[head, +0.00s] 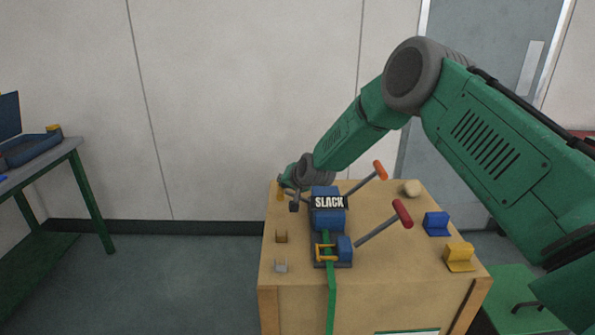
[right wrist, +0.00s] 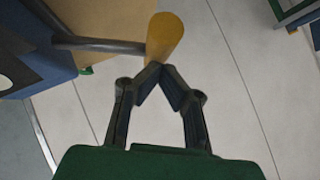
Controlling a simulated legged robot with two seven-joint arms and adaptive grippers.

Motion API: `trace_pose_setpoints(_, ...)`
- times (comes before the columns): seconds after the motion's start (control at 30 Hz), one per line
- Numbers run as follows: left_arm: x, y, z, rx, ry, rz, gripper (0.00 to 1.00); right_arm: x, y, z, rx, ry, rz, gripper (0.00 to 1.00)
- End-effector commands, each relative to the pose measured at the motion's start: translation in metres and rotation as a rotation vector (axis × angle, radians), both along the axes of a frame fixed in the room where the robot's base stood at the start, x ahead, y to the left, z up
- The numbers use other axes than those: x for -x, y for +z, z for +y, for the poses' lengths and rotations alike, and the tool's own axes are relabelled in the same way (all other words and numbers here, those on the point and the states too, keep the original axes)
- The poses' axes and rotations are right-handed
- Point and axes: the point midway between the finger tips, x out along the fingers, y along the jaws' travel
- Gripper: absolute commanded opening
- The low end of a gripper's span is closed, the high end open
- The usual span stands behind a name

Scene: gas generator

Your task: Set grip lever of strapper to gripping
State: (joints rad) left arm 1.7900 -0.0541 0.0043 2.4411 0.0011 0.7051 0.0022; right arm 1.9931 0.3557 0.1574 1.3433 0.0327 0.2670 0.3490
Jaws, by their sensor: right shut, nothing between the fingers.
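The strapper (head: 328,222) is a blue machine with a "SLACK" sign on top, standing on a wooden crate (head: 400,270). A lever with an orange handle (head: 380,170) and one with a red handle (head: 402,213) stick out to its right. A yellow handle (right wrist: 165,38) on a grey rod reaches out from a blue body in the right wrist view. My right gripper (right wrist: 160,72) is shut and empty, its fingertips meeting right by the yellow handle's lower end; I cannot tell whether they touch. In the head view the right gripper (head: 294,203) is at the strapper's back left. My left gripper is not in view.
A green strap (head: 331,290) runs down the crate's front. Blue (head: 437,224) and yellow (head: 459,256) brackets sit at the crate's right, small clips (head: 281,237) at its left. A green-legged table (head: 70,155) stands at left. Floor between is clear.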

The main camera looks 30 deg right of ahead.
Motion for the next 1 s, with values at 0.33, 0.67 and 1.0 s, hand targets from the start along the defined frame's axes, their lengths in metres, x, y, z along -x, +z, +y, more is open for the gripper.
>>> trace_pose_setpoints(0.33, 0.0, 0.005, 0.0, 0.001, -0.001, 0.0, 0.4, -0.007, -0.023, 0.016, 0.08, -0.001, 0.049, 0.0)
trace_pose_setpoints(0.67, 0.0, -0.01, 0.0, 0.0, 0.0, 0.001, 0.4, -0.012, -0.044, 0.024, 0.079, -0.001, 0.049, 0.0)
trace_pose_setpoints(1.0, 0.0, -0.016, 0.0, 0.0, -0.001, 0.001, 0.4, -0.014, -0.053, 0.024, 0.078, -0.003, 0.049, 0.0)
